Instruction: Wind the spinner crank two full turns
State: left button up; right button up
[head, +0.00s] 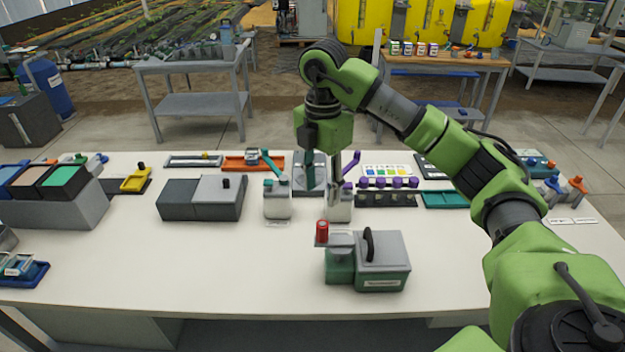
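The spinner appears to be the green and grey box (383,252) near the front middle of the table. It has a black handle (369,244) on its grey lid and a label on its front. On its left is a round grey hub (341,240) with a crank arm, and an upright red knob (322,230) stands at the arm's left end. My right gripper (322,180) points down behind and above the knob, apart from it. Its fingers look spread with nothing between them, near two white bottles. My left gripper is out of view.
White bottles with a teal lever (277,203) and a purple lever (339,206) stand behind the spinner. A grey box (217,194) is to their left, and a row of purple-knobbed valves (388,190) to their right.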

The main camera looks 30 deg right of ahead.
send_over(321, 224)
jog(key=f, duration=0.4)
jog(key=shift+s+f+p, duration=0.2)
jog(key=shift+f+p, duration=0.05)
jog(key=shift+p, duration=0.05)
notch_tip(321, 224, down, 8)
jog(key=shift+w+f+p, duration=0.15)
jog(key=shift+f+p, duration=0.05)
jog(key=shift+p, duration=0.65)
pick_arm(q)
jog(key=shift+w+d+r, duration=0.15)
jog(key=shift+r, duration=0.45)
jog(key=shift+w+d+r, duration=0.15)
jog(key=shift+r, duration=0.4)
pick_arm(e)
jog(key=shift+f, duration=0.15)
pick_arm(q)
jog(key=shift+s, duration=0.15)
pick_arm(e)
jog(key=shift+c, duration=0.5)
grip_shut()
jog(key=c, duration=0.6)
grip_release()
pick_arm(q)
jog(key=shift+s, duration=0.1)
pick_arm(e)
jog(key=shift+c, duration=1.1)
